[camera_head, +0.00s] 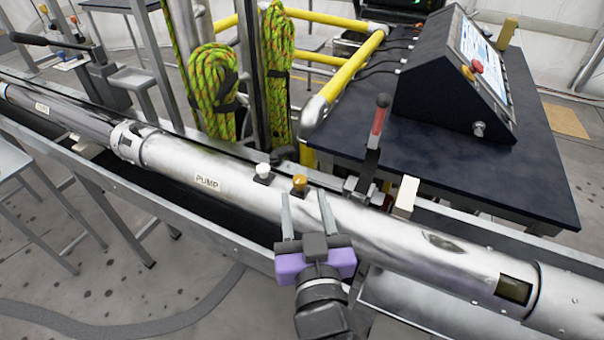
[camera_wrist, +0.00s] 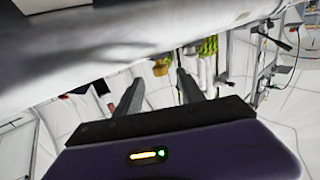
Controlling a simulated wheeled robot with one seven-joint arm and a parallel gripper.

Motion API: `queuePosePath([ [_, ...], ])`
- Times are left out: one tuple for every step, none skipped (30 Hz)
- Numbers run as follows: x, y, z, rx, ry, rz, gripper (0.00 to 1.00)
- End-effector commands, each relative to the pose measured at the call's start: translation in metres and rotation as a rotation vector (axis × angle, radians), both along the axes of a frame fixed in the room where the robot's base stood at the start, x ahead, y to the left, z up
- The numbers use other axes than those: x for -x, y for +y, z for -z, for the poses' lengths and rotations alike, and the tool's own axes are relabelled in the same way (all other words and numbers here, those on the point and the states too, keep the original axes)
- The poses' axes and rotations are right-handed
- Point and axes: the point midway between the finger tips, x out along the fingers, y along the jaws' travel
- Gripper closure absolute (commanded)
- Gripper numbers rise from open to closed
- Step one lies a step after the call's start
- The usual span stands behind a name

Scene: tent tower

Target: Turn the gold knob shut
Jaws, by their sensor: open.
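The gold knob (camera_head: 299,182) sits on a small dark base on top of the silver pump tube (camera_head: 235,192), right of the PUMP label. In the wrist view the gold knob (camera_wrist: 160,67) shows between and beyond the fingertips. My gripper (camera_head: 304,195), with a purple body, is open and empty, its two fingers pointing toward the knob from the near side of the tube. The fingers appear on either side of the knob in the picture; I cannot tell the exact gap or any contact. My gripper (camera_wrist: 158,80) also shows in the wrist view.
A white knob (camera_head: 263,170) stands just left of the gold one. A red-handled lever (camera_head: 379,118) and a pale block (camera_head: 407,196) are to the right. Behind are green rope coils (camera_head: 210,85), yellow rails (camera_head: 350,65) and a dark table (camera_head: 535,165) with a control console (camera_head: 455,80).

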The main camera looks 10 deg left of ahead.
Motion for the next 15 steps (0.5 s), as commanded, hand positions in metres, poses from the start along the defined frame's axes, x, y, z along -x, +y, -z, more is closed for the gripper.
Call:
queuePosePath([
  [-0.009,0.001,-0.003,0.0,-0.002,0.001,0.54],
  [-0.014,0.003,-0.002,0.001,-0.001,0.001,0.54],
  [-0.02,0.004,-0.003,0.0,-0.002,0.001,0.54],
  [-0.025,0.005,-0.002,0.001,-0.001,0.001,0.54],
  [-0.029,0.006,-0.002,0.001,-0.001,0.001,0.54],
  [-0.035,0.008,-0.002,0.001,-0.001,0.001,0.54],
  [-0.039,0.009,-0.002,0.001,-0.001,0.001,0.54],
  [-0.042,0.01,-0.002,0.002,-0.001,0.001,0.54],
  [-0.047,0.011,-0.002,0.001,-0.001,0.0,0.54],
  [-0.049,0.012,-0.002,0.001,-0.001,0.0,0.54],
  [-0.052,0.012,-0.001,0.001,-0.001,0.0,0.54],
  [-0.055,0.013,-0.002,0.0,-0.002,0.0,0.54],
  [-0.056,0.014,-0.002,0.0,-0.002,0.0,0.54],
  [-0.057,0.014,-0.001,0.0,-0.002,-0.001,0.54],
  [-0.059,0.014,-0.001,0.0,-0.001,-0.001,0.54],
])
